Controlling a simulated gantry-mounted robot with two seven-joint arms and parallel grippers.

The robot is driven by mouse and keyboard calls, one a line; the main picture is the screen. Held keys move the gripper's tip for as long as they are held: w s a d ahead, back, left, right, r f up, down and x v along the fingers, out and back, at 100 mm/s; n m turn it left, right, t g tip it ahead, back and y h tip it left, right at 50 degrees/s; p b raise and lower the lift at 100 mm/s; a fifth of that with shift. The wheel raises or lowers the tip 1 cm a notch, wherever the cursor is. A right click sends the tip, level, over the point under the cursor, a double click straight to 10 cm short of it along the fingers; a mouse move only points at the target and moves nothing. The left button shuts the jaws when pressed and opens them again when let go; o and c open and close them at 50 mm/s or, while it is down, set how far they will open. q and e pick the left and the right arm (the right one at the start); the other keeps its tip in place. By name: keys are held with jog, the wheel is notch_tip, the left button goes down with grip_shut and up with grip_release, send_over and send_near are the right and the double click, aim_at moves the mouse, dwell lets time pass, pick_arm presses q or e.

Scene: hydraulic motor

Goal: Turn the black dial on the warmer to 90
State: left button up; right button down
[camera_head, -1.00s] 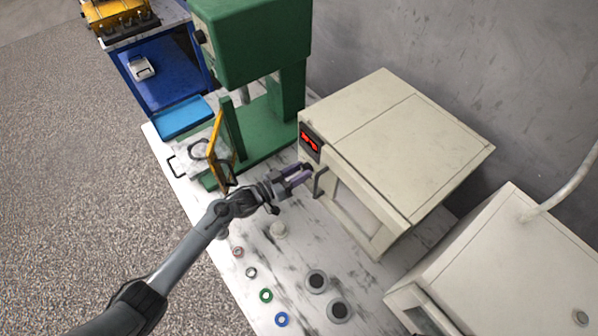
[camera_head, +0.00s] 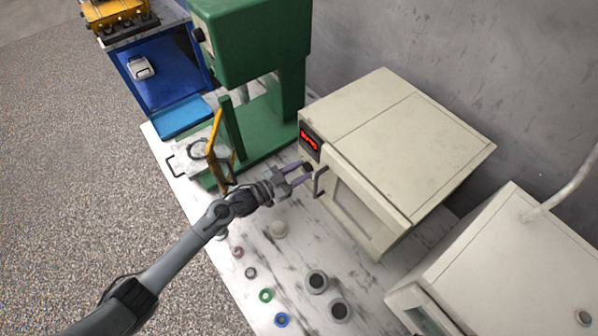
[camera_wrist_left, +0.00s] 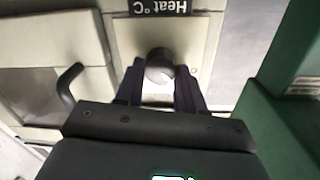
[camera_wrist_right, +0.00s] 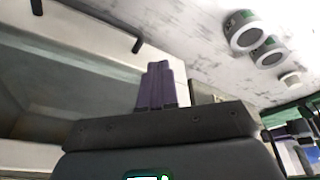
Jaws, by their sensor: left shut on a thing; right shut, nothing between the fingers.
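The cream warmer (camera_head: 400,150) has a red display (camera_head: 310,141), whose digits I cannot read surely. Its black dial (camera_head: 307,167) sits below the display, beside the door handle. In the left wrist view the round dial (camera_wrist_left: 159,64) is between the purple fingers, under a "Heat °C" label (camera_wrist_left: 158,8). My left gripper (camera_head: 304,173) is shut on the dial, with a finger on either side. Dial marks are mostly hidden or too small to read. My right gripper (camera_wrist_right: 158,84) shows only in its own wrist view, with fingers together and empty.
The warmer's door handle (camera_head: 320,182) is close beside the left fingers. A green press (camera_head: 250,50) stands to the left. A second cream box (camera_head: 500,260) stands at the right. Several rings and small round parts lie on the marbled table (camera_head: 300,245) in front.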

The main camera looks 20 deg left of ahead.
pick_arm(q)
jog(key=m+b, duration=0.1)
jog(key=m, duration=0.4)
jog(key=shift+m+y, duration=0.3)
jog(key=m+b, duration=0.1)
jog(key=m, duration=0.4)
jog(key=shift+s+d, duration=0.1)
jog(key=shift+d, duration=0.05)
jog(key=m+b, duration=0.1)
jog(key=m, duration=0.4)
jog(key=shift+f+b, duration=0.15)
jog(key=shift+b, duration=0.2)
jog(key=m+b, duration=0.1)
jog(key=m, duration=0.5)
jog(key=shift+t+y+b, duration=0.3)
jog(key=shift+y+b, duration=0.05)
jog(key=shift+y, duration=0.05)
jog(key=o, duration=1)
jog(key=shift+o, duration=0.2)
